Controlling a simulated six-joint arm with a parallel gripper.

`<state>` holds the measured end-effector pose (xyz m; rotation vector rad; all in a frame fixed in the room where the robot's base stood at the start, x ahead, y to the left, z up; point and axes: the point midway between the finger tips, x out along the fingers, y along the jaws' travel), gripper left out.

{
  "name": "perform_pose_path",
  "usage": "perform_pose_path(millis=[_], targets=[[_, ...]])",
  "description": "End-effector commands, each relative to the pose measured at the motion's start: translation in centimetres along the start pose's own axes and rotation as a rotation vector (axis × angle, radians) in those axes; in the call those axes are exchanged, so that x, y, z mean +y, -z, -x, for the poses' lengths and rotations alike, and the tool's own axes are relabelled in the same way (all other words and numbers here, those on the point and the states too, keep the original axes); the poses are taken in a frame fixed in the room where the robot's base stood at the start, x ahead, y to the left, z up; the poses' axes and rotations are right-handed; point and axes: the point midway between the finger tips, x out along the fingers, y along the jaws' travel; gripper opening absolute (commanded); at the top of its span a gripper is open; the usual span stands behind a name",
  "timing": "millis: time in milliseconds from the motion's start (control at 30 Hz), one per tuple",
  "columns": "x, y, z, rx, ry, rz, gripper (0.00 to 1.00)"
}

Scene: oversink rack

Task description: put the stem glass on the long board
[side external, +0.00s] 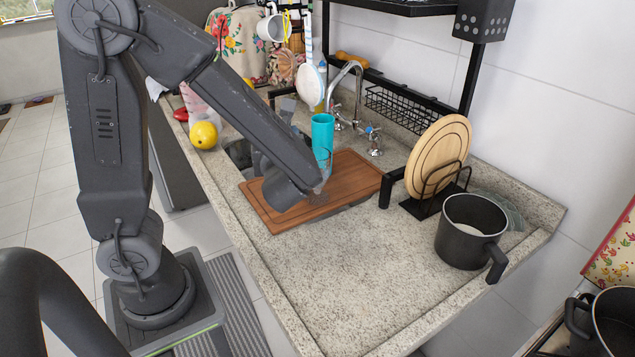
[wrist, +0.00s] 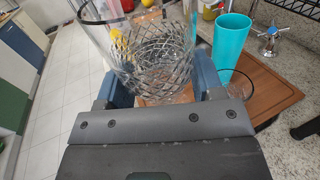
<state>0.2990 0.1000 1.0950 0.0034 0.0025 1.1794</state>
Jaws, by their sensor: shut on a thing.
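My gripper (wrist: 160,88) is shut on a clear glass (wrist: 150,50) with a diamond-cut pattern and a dark rim, which I take as the stem glass. It looks upright between the fingers in the wrist view; its stem and foot are hidden. In the side view my arm's end hides most of my gripper and the glass. The long board, a brown wooden rectangle (side external: 350,190), lies on the counter under my arm's end; it also shows in the wrist view (wrist: 275,90). I cannot tell the gap between glass and board.
A teal cup (side external: 322,140) stands by the board's far side, close to my gripper. A clear rounded thing (wrist: 240,87) shows below it. A rack with round boards (side external: 440,155) and a dark pot (side external: 468,232) stand right. The front counter (side external: 350,285) is clear.

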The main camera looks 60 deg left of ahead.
Motion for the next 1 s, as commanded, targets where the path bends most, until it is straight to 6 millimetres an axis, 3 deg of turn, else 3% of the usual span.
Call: perform_pose_path(millis=[200,1000], targets=[[-0.1,3.9,0.0,-0.001,0.002,-0.006,0.33],[-0.2,12.0,0.0,-0.001,0.003,-0.003,0.33]])
